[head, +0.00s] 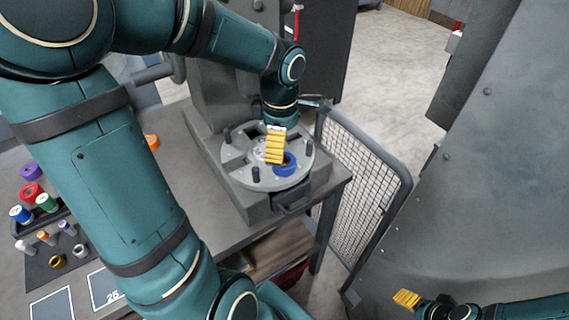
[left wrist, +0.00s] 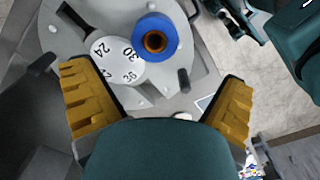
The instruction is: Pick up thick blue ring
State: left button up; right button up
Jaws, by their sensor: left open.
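The thick blue ring (head: 281,171) lies on the round grey plate (head: 236,155) of the machine, toward its right front. In the left wrist view the blue ring (left wrist: 141,30) shows near the top, with a brownish centre. My left gripper (head: 275,146) is above the plate, just behind and left of the ring in the head view. In the wrist view my left gripper (left wrist: 158,95) has its yellow fingers wide apart with nothing between them, and the ring is beyond the fingertips. My right gripper (head: 408,298) is far off at the lower right; its opening is unclear.
Several dark pegs stand on the plate around the ring. A white numbered disc (left wrist: 117,62) lies beside the ring. An orange ring (head: 152,141) and several coloured rings and bottles are on the table at left. A mesh guard (head: 362,180) stands right of the machine.

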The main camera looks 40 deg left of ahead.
aim_at(284, 161)
pick_arm(q)
jog(key=f, duration=0.5)
jog(key=w+f, duration=0.1)
jog(key=f, duration=0.1)
jog(key=shift+f+b, duration=0.15)
jog(key=shift+b, duration=0.15)
jog(key=c, duration=1.4)
